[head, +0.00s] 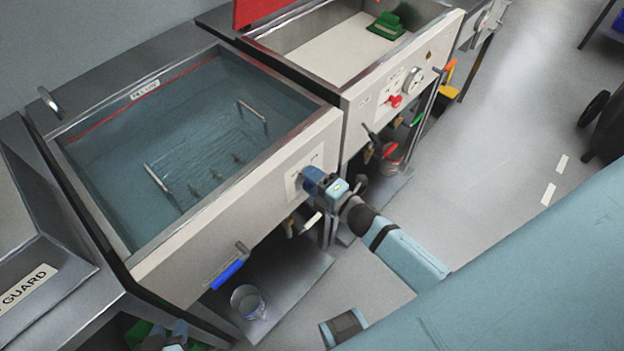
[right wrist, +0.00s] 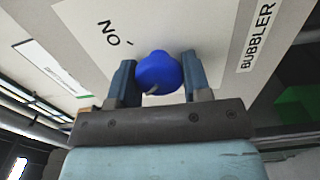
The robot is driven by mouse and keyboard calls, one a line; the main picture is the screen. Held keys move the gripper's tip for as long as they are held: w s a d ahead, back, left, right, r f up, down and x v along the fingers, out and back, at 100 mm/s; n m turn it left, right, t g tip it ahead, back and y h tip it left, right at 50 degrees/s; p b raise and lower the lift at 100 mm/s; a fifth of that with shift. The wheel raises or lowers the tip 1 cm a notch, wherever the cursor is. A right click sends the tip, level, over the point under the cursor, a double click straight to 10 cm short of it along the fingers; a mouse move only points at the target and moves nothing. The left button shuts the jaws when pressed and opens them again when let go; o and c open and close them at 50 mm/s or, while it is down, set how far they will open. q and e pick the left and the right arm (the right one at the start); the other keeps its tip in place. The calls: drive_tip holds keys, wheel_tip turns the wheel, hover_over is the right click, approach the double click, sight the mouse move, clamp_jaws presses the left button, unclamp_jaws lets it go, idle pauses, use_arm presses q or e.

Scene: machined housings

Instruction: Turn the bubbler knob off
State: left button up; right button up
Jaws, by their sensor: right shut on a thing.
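The blue bubbler knob (right wrist: 158,72) sits on a pale front panel, between the two fingers of my right gripper (right wrist: 160,80) in the right wrist view. A small pale mark shows at its lower edge, pointing down and left in that view. My right gripper is also in the head view (head: 314,181), at the front panel of the water tank (head: 212,207); there it largely hides the knob. The gripper is shut on the knob. My left gripper (head: 167,333) is low at the bottom left, its two fingers apart and empty.
A BUBBLER label (right wrist: 257,35) and upside-down ON lettering (right wrist: 114,38) are beside the knob. Below the tank are a blue-handled valve (head: 227,273) and a clear beaker (head: 247,301). The neighbouring basin's panel has a red knob (head: 394,101). Open floor lies to the right.

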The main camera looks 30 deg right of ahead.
drive_tip(key=shift+n, duration=0.3)
drive_tip(key=o, duration=0.9)
drive_tip(key=v, duration=1.4)
drive_tip(key=shift+b, duration=0.4)
